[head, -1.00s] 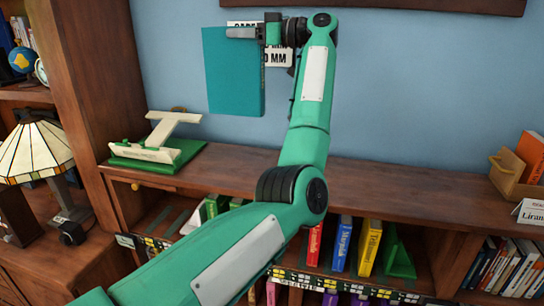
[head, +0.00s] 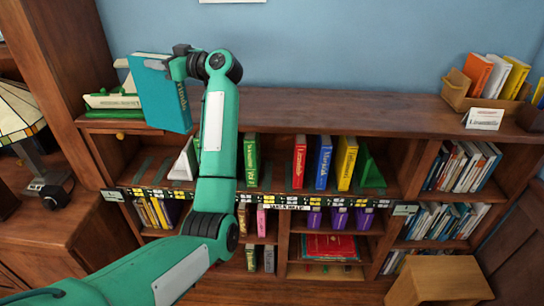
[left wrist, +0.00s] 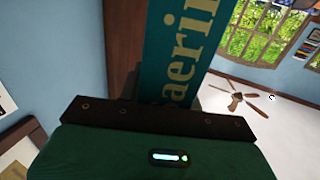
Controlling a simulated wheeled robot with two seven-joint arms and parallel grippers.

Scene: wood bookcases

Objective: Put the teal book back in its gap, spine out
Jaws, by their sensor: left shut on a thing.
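The teal book (head: 160,98) is held upright, slightly tilted, in front of the bookcase top at the left in the head view. Its lettered spine (head: 184,100) faces right and partly toward me. My left gripper (head: 177,66) is shut on the book's upper edge. In the left wrist view the teal spine (left wrist: 180,50) with large gold letters rises beyond the gripper body. On the upper shelf, an open gap (head: 275,168) lies between a green book (head: 251,160) and a red book (head: 299,162). My arm hides shelf space left of the green book. My right gripper is out of view.
A blue book (head: 323,163), a yellow book (head: 346,163) and a green bookend (head: 371,170) stand right of the red book. A white bookend (head: 184,162) stands left. A model (head: 110,102) sits on the bookcase top, partly behind the book. The top's middle (head: 330,108) is clear.

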